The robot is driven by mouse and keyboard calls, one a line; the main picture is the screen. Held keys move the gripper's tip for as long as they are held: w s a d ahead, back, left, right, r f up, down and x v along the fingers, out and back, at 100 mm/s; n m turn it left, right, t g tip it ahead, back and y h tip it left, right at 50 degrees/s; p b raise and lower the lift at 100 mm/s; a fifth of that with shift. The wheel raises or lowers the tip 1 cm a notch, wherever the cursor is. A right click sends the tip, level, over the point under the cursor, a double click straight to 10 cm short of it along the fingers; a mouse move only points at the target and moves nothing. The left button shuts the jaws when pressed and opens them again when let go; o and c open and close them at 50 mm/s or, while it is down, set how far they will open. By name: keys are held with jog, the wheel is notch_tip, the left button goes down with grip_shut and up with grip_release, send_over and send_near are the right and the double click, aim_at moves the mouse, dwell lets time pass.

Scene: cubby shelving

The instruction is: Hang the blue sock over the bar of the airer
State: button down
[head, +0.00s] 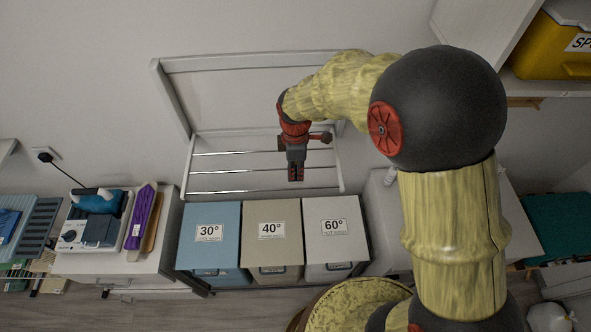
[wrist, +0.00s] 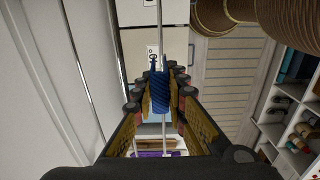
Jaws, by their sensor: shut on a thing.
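The blue sock (wrist: 158,92) is between my gripper's fingers in the wrist view, and my gripper (wrist: 159,90) is shut on it. In the head view, my gripper (head: 296,178) points down over the front part of the airer (head: 186,165), near its front bar (head: 235,190). I cannot make out the sock there. In the wrist view a thin bar (wrist: 159,25) runs lengthwise behind the sock and shows again below it. The sock covers part of this bar. I cannot tell whether it touches the bar or is only above it.
Three lidded bins stand below the airer: a blue 30° bin (head: 210,245), a beige 40° bin (head: 271,250) and a grey 60° bin (head: 335,245). A white cabinet (head: 160,255) at left holds a purple item (head: 140,215) and a blue iron (head: 100,202). A wall is behind.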

jog(key=shift+s+f, duration=0.15)
jog(key=shift+s, duration=0.05)
jog(key=shift+w+f+b, duration=0.1)
jog(key=shift+f+b, duration=0.4)
jog(key=shift+f, duration=0.1)
jog(key=shift+f+b, duration=3.35)
jog(key=shift+f, duration=1.6)
jog(key=c, duration=1.7)
grip_release()
